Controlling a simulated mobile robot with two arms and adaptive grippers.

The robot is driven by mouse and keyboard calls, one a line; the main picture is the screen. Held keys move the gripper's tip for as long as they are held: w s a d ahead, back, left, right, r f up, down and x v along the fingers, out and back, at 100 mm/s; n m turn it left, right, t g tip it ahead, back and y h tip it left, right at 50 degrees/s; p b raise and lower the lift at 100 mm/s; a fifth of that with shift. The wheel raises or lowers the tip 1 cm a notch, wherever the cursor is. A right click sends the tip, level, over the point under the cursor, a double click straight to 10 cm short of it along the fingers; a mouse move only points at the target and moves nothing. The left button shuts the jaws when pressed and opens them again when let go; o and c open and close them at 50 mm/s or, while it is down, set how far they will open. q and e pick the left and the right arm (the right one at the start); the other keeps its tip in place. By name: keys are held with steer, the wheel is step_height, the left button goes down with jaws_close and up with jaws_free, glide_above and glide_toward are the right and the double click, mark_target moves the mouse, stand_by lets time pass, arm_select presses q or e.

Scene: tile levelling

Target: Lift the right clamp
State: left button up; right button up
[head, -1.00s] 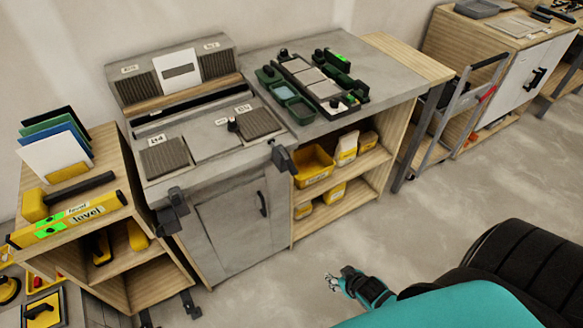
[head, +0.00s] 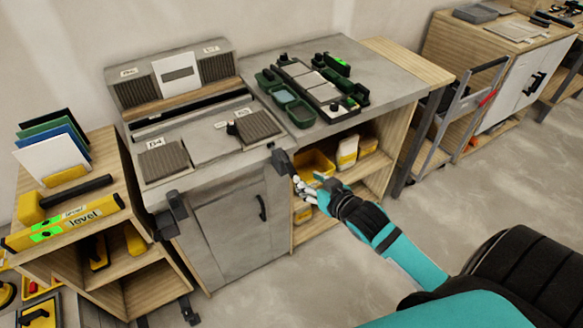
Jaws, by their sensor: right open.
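The right clamp (head: 283,161) is a dark clamp on the front edge of the grey bench (head: 225,178), above the corner of the cabinet door. A similar left clamp (head: 174,210) sits on the same edge, further left. My right gripper (head: 299,184) is open, with its fingers pointing at the right clamp from just below and to its right. In the picture the fingertips come very close to the clamp's lower part; I cannot tell whether they touch it. My left gripper is not in view.
Behind my right gripper is an open shelf with yellow bins (head: 316,162). A green tray set (head: 318,88) stands on the bench at the back right. A wooden cart with a yellow level (head: 66,225) stands at the left.

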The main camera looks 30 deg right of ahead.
mark_target(292, 169)
steer(key=x, duration=1)
steer(key=shift+w+f, duration=0.1)
steer(key=shift+f, duration=0.05)
jaws_close()
